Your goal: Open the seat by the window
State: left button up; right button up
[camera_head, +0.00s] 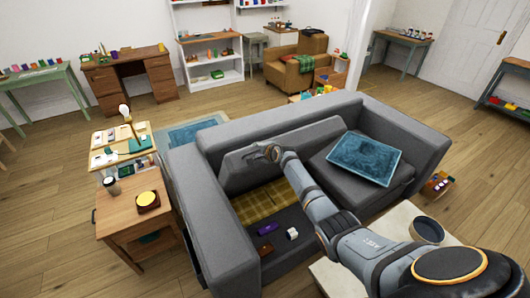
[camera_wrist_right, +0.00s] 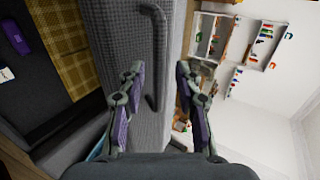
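The grey sofa (camera_head: 225,225) has its left seat (camera_head: 290,150) tilted up as a lid, with the storage space beneath it exposed. In that space lie a yellow plaid blanket (camera_head: 262,205), a purple item (camera_head: 266,229), a white item (camera_head: 292,233) and a brown item (camera_head: 265,249). My right gripper (camera_head: 268,153) is at the raised seat's upper part. In the right wrist view its fingers (camera_wrist_right: 160,75) are apart, and a grey bar handle (camera_wrist_right: 159,40) on the seat passes between them; I cannot tell whether they touch it. My left gripper is not in view.
A blue cushion (camera_head: 362,158) lies on the sofa's right seat. A wooden side table (camera_head: 130,205) with a cup and a yellow-topped item stands left of the sofa. A pale table top (camera_head: 390,228) is in front, under my right arm. Open floor lies behind the sofa.

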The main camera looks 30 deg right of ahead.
jog(key=v, duration=1)
jog(key=shift+s, duration=0.25)
jog(key=shift+r, duration=0.15)
jog(key=s+f+n+g+h, duration=0.1)
jog(key=s+f+n+g, duration=0.15)
jog(key=s+f, duration=0.7)
jog(key=s+f+n+g+b, duration=0.1)
jog(key=s+f+n, duration=0.25)
jog(key=f, duration=1.05)
jog(key=s+f+n+g+h, duration=0.1)
jog(key=s+f+n+g, duration=0.1)
jog(key=s+f, duration=0.8)
jog(key=s+a+f+n+g, duration=0.1)
jog(key=s+a+f+n, duration=0.1)
jog(key=s+f, duration=0.4)
jog(key=s+a+f+n+g, duration=0.2)
jog(key=s+f+n, duration=0.2)
jog(key=s, duration=1.2)
jog(key=s+a+f+n+g+b, duration=0.1)
jog(key=s+f+n, duration=0.3)
jog(key=s+f, duration=0.5)
jog(key=shift+s+a+g+y, duration=0.4)
jog(key=shift+s+a, duration=0.45)
jog(key=shift+s, duration=0.25)
